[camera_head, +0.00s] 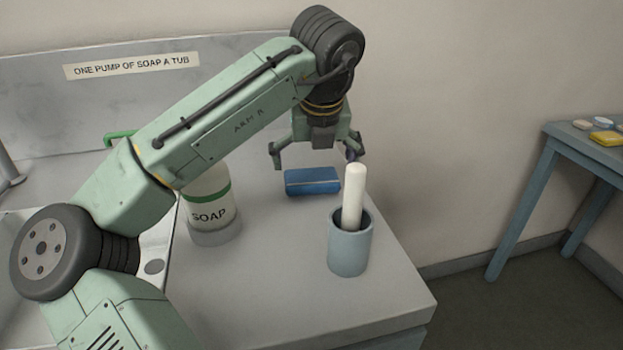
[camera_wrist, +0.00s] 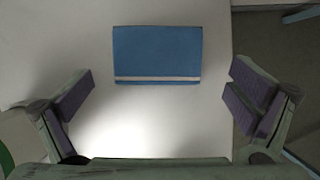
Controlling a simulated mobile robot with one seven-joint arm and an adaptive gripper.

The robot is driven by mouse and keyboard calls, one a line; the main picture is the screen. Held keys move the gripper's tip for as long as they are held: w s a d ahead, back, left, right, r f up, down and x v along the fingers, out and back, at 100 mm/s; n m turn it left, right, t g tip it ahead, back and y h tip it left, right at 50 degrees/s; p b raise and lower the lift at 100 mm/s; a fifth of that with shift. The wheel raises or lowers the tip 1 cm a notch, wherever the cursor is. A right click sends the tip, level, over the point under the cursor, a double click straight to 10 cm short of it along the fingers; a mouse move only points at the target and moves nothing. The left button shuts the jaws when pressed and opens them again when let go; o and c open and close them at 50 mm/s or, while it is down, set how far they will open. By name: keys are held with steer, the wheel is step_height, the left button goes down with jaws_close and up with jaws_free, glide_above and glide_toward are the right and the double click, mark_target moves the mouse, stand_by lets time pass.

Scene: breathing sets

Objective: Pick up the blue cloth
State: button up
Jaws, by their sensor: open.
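The blue cloth (camera_head: 313,181) lies folded on the grey counter near the wall. It has a pale stripe along one edge. In the wrist view the blue cloth (camera_wrist: 157,52) lies flat ahead of my gripper, between the lines of the two fingers. My gripper (camera_head: 314,160) is open and empty, above the cloth and pointing down. In the wrist view the fingers of my gripper (camera_wrist: 158,98) stand wide apart, one on each side of the cloth, and do not touch it.
A blue-grey cup (camera_head: 350,250) with a white cylinder (camera_head: 353,197) in it stands right of and nearer than the cloth. A soap bottle (camera_head: 209,205) stands to the left, partly behind my arm. The counter (camera_head: 290,290) is bare in front. A blue table (camera_head: 550,150) stands far right.

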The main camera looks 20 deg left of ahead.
mark_target(312, 176)
steer(key=x, duration=0.4)
steer(key=shift+a, duration=0.2)
steer(key=shift+c, duration=0.4)
steer(key=c, duration=0.9)
step_height(312, 176, up, 10)
steer(key=shift+r, duration=0.1)
steer(key=o, duration=0.6)
steer(key=c, duration=0.5)
steer(key=shift+o, duration=0.2)
